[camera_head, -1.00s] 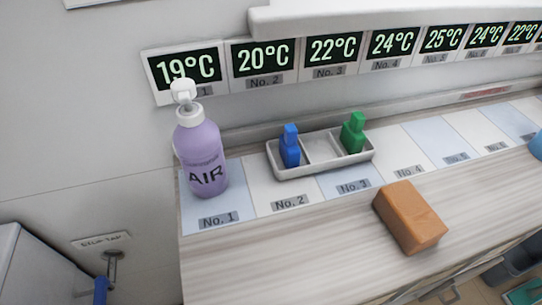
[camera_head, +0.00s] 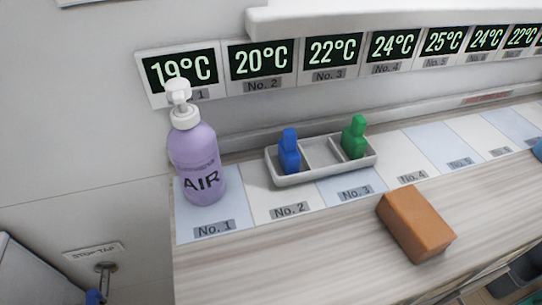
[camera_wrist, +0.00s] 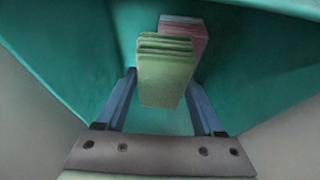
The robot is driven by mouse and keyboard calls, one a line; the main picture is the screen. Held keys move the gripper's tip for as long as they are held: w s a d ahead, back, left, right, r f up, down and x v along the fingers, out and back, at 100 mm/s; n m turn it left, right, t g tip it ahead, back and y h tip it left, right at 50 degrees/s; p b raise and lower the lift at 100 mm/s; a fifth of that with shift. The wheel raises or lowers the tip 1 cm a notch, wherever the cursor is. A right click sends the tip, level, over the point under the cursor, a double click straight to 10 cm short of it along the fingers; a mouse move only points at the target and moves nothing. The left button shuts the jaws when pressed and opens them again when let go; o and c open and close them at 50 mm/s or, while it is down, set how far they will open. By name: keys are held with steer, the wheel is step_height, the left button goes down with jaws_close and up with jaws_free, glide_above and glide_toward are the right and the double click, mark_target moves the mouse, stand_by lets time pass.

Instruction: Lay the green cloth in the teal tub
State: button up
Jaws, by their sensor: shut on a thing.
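The green cloth (camera_wrist: 166,75) is a folded, layered block in the wrist view. My gripper (camera_wrist: 162,88) is shut on it, with one blue-grey finger on each side. The teal tub (camera_wrist: 75,45) spreads around and beyond the cloth in this view, its walls sloping at both sides. Whether the cloth touches the tub floor I cannot tell. My gripper and the green cloth are out of the head view.
A pink folded stack (camera_wrist: 184,28) is just beyond the green cloth.

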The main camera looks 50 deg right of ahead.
steer(key=o, duration=1.3)
steer(key=shift+r, duration=0.3)
steer(key=p+v, duration=0.5)
steer(key=v, duration=0.7)
steer(key=shift+r+p, duration=0.3)
steer(key=shift+r, duration=0.05)
